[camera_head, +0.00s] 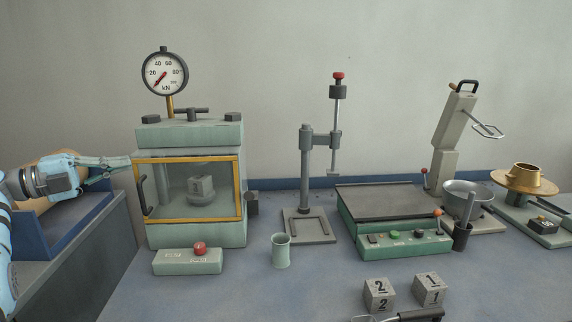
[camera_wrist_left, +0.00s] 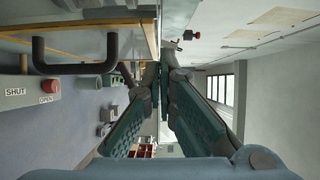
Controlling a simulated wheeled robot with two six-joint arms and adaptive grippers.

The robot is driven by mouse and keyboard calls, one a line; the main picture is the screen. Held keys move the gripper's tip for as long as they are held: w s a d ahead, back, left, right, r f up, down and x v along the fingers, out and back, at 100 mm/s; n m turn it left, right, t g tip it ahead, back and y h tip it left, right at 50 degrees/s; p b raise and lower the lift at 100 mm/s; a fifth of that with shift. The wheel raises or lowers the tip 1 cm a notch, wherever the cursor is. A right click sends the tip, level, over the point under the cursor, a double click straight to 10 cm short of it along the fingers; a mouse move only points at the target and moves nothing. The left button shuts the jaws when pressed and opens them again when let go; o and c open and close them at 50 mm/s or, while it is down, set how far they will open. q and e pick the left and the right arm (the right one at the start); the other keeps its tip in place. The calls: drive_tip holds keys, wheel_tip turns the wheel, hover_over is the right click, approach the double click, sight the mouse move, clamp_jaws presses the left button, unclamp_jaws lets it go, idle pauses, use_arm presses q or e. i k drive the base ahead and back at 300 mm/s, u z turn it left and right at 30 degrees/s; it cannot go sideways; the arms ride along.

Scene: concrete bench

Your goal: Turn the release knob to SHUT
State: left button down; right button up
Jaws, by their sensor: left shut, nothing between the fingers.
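The release knob (camera_head: 199,248) is a red round knob on a small pale green box (camera_head: 172,262) in front of the press (camera_head: 190,134). In the left wrist view the red knob (camera_wrist_left: 53,86) shows at the left, by the OPEN label (camera_wrist_left: 48,99); the SHUT label (camera_wrist_left: 15,91) is farther left. I cannot tell the knob's exact setting. My left gripper (camera_head: 130,160) is shut and empty, beside the press's upper left edge, well above and left of the knob. Its closed fingers fill the middle of the left wrist view (camera_wrist_left: 160,78).
The press's yellow-framed door (camera_head: 188,220) is closed, with a dark handle (camera_head: 142,195) at its left and a cube (camera_head: 201,188) inside. A green cup (camera_head: 281,252) stands right of the knob box. Numbered cubes (camera_head: 379,294) lie front right. A blue-edged bin (camera_head: 70,228) is at left.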

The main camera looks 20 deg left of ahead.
sight(199, 248)
drive_tip(key=k, duration=1)
